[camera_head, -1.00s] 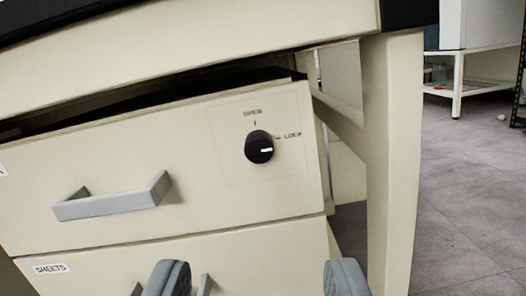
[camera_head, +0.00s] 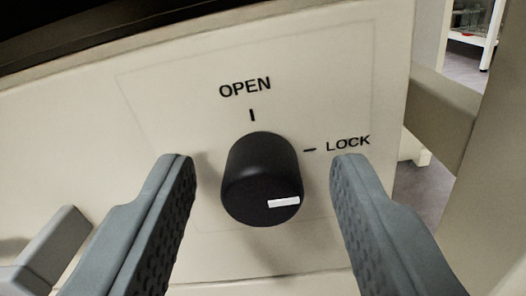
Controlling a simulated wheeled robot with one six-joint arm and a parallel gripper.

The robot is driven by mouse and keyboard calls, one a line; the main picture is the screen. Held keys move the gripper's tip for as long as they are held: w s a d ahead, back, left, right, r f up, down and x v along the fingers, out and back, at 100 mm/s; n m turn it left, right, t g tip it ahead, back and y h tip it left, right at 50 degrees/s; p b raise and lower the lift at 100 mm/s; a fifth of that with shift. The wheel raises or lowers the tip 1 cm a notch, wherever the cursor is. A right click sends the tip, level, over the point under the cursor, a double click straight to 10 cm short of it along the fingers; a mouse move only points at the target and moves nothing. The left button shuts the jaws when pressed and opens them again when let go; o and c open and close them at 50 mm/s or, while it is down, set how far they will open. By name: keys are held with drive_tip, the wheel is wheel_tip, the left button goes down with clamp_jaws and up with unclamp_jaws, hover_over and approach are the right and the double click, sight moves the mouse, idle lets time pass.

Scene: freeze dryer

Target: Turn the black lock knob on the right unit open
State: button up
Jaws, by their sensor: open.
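The black lock knob (camera_head: 262,180) sits on the cream front of the drawer unit (camera_head: 90,130), with the printed words OPEN above it and LOCK to its right. Its white pointer mark lies near the lower right of its face and points right, toward the LOCK side. My gripper (camera_head: 262,172) is open, with one grey finger on each side of the knob. Gaps show between the knob and both fingers, so neither seems to touch it. How deep the fingertips reach along the knob is hard to tell.
A grey drawer handle (camera_head: 45,250) juts out at the lower left, close to my left finger. The dark table edge (camera_head: 120,30) runs above the drawer. A cream table leg (camera_head: 480,170) stands to the right, with grey floor beyond.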

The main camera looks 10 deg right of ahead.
drive_tip(key=shift+w, duration=0.1)
drive_tip(key=c, duration=1)
drive_tip(key=shift+n, duration=0.3)
drive_tip(key=n, duration=0.3)
drive_tip(key=shift+n, duration=0.4)
drive_tip(key=n, duration=0.4)
drive_tip(key=shift+n, duration=0.3)
drive_tip(key=n, duration=0.4)
drive_tip(key=shift+n, duration=2.4)
